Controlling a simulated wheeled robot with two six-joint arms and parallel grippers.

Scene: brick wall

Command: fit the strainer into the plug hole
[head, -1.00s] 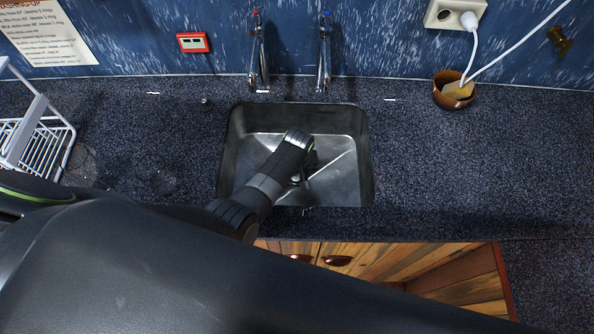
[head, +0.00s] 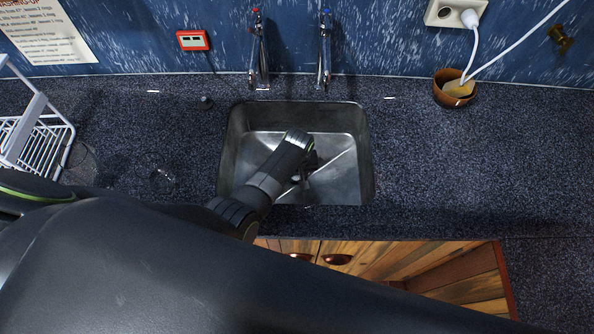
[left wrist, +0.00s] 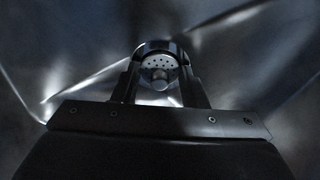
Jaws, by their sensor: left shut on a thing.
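The strainer (left wrist: 159,65) is a small shiny metal disc with several holes and a round knob. In the left wrist view it sits between the two fingertips of my left gripper (left wrist: 159,84), which is shut on it. A bright curved metal rim shows just beyond it; I cannot tell whether this belongs to the strainer or the plug hole. In the head view my left gripper (head: 300,180) points down inside the metal sink (head: 345,187), low over its floor. My own wrist hides much of it there. The plug hole cannot be made out clearly. My right gripper is not in view.
Two taps (head: 258,55) (head: 324,55) stand behind the sink. A brown pot (head: 453,90) stands at the back right. The worktop right of the sink is clear.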

